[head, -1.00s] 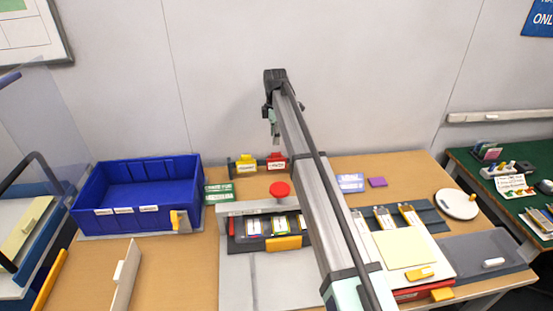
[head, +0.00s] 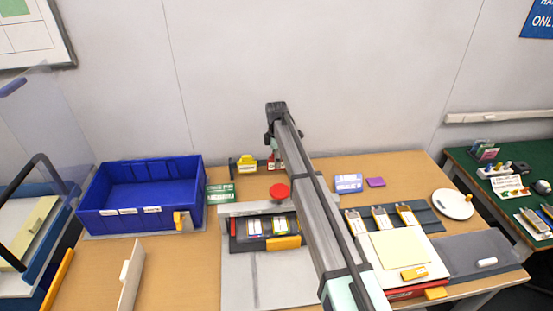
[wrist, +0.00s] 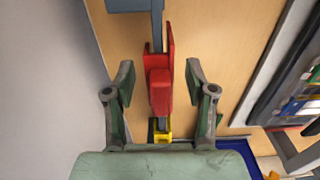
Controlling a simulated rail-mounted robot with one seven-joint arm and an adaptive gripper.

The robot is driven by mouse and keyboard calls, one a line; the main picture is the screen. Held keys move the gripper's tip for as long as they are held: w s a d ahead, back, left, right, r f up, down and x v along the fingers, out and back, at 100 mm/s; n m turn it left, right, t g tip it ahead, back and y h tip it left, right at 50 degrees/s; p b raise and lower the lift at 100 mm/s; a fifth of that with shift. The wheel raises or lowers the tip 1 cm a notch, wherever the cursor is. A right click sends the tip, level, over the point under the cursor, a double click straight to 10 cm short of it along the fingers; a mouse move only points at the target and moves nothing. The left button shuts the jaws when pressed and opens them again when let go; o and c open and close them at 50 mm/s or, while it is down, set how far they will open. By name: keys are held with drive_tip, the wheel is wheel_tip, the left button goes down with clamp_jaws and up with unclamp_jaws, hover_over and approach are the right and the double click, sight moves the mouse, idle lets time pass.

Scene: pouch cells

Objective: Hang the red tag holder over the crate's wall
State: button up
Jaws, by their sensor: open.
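The red tag holder (wrist: 160,88) sits on a dark rail at the back of the table. In the wrist view it lies between the two spread fingers of my gripper (wrist: 159,82), with gaps on both sides. In the head view my gripper (head: 274,153) is low over the holder and partly hides it. My gripper is open and holds nothing. The blue crate (head: 190,200) stands to the left, with white labels on its front wall and a yellow clip-like piece (head: 182,221) near its front right corner.
A yellow tag holder (head: 246,164) sits on the same rail, just left of the red one. A green-and-white card (head: 220,194) lies between crate and rail. A fixture with a red knob (head: 280,190) stands in front. The wall is close behind.

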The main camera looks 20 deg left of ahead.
drive_tip(key=shift+f, duration=0.15)
drive_tip(key=c, duration=1)
drive_tip(key=shift+c, duration=0.2)
